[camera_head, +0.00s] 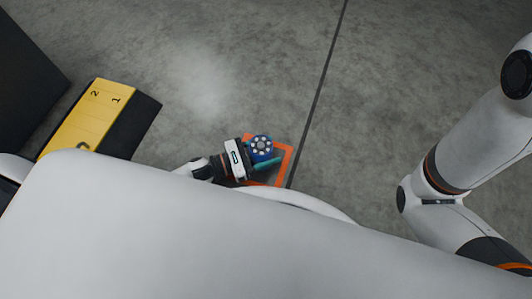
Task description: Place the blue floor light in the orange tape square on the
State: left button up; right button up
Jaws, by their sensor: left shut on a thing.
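The blue floor light (261,145) has a round face with several pale dots. It is between the teal fingers of my left gripper (262,156), which is shut on it. The orange tape square (289,158) is on the floor around and below them, and its right and top edges show best. The light appears over the square from above; I cannot tell whether it touches the floor. My gripper and white body hide the square's left and lower parts. My right gripper is not in view; only my right arm shows at the right.
A yellow-topped black block marked with numbers (92,115) stands on the left. A dark box (28,70) is at the upper left. A dark seam (322,75) crosses the grey concrete floor. The floor ahead and to the right of the square is clear.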

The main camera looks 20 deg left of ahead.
pick_arm(q)
jog(key=shift+f, duration=0.3)
jog(key=o, duration=1.4)
